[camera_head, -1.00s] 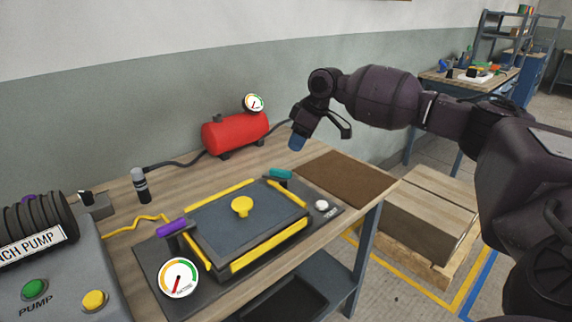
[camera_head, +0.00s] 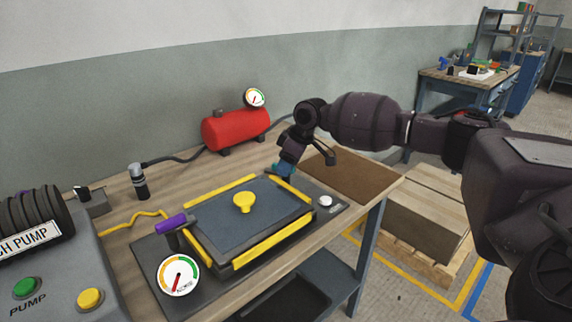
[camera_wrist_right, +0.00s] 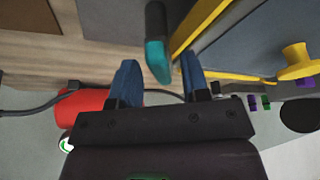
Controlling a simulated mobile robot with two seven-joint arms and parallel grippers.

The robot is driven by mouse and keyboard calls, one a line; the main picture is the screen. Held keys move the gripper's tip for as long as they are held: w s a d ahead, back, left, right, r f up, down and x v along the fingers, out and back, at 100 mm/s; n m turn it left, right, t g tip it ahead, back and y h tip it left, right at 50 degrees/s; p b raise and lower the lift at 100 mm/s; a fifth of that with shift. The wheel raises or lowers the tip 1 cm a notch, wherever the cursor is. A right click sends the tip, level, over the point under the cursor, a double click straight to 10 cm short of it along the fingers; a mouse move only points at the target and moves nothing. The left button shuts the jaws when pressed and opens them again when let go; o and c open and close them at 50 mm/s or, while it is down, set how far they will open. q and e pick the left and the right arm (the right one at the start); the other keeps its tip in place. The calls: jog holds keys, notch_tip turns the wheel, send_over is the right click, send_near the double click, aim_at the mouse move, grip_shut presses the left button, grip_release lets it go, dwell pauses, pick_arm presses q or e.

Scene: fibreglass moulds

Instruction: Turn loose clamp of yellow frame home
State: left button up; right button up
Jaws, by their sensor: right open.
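The yellow frame (camera_head: 272,249) lies around a dark panel with a yellow knob (camera_head: 243,201) on the bench. A clamp with a purple handle (camera_head: 171,222) stands at its left side. A clamp with a teal handle (camera_head: 276,168) is at its far right corner, partly hidden by my right gripper (camera_head: 284,167). In the right wrist view the teal handle (camera_wrist_right: 158,60) lies between the two blue fingers of my open right gripper (camera_wrist_right: 159,68), with a gap on each side. I cannot tell from the handles which clamp is loose. My left gripper is not in view.
A red tank (camera_head: 236,130) with a gauge stands behind the frame. A grey pump box (camera_head: 58,262) is at the left, a round gauge (camera_head: 178,275) in front. A brown mat (camera_head: 352,177) lies right of the frame; its bench area is clear.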

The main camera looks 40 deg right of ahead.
grip_shut()
